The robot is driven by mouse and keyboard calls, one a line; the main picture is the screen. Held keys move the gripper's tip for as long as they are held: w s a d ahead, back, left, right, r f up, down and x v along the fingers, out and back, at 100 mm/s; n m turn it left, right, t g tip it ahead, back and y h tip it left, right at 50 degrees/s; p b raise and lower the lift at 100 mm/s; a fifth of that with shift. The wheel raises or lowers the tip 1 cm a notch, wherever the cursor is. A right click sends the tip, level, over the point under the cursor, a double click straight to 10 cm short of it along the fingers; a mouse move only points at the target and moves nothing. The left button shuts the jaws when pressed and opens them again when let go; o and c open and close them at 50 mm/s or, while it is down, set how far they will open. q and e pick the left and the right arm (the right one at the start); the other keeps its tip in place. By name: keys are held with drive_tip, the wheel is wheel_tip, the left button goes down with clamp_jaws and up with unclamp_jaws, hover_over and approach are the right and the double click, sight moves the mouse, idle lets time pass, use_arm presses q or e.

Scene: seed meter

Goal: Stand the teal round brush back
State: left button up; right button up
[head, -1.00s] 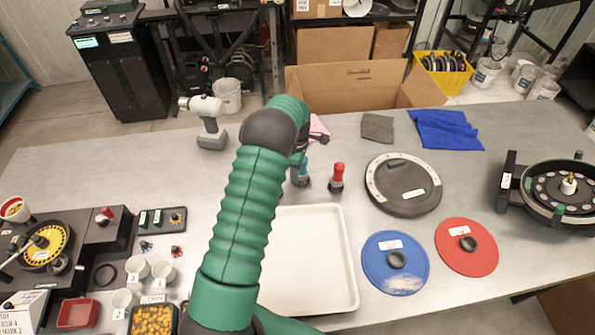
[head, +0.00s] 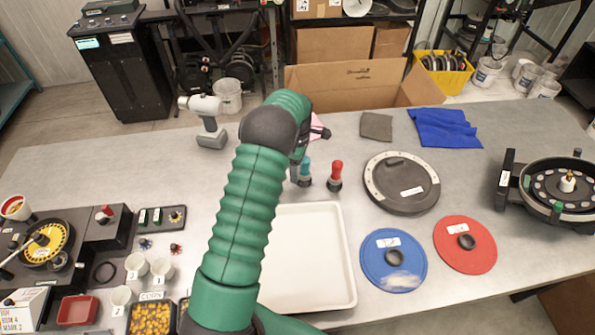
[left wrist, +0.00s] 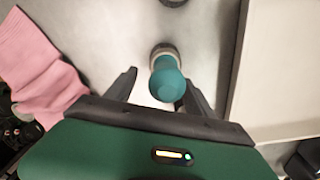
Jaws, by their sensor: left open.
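The teal round brush (head: 305,171) stands upright on the table, just behind the white tray, with its lower left part close to my left gripper. In the left wrist view the teal brush (left wrist: 167,80) is seen from above, its rounded teal end toward the camera. My left gripper (left wrist: 161,90) is open, with one finger on each side of the brush and visible gaps to it. In the head view my arm hides most of this gripper. A red brush (head: 336,174) stands upright to the right of the teal one. My right gripper is not in view.
The white tray (head: 345,275) lies in front of the brushes. A pink cloth (left wrist: 38,72) is beside my left gripper. A dark round disc (head: 402,208), blue disc (head: 383,270) and red disc (head: 480,255) lie to the right. A drill (head: 207,122) stands back left.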

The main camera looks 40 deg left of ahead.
use_arm(q)
wheel_tip(320, 180, up, 10)
drive_tip(key=s+d+m+t, duration=0.1)
drive_tip(key=s+d+m, duration=0.3)
drive_tip(key=d+m, duration=0.4)
drive_tip(key=s+d+m+t, duration=0.1)
drive_tip(key=s+d+m, duration=0.2)
drive_tip(key=d+m, duration=0.5)
drive_tip(key=s+d+f+m, duration=0.3)
drive_tip(key=s+d+m, duration=0.4)
drive_tip(key=s+d, duration=0.3)
drive_tip(key=shift+s+d+t+b, duration=0.3)
drive_tip(key=shift+d, duration=0.4)
drive_tip(key=shift+a, duration=0.35)
drive_tip(key=shift+d, duration=0.2)
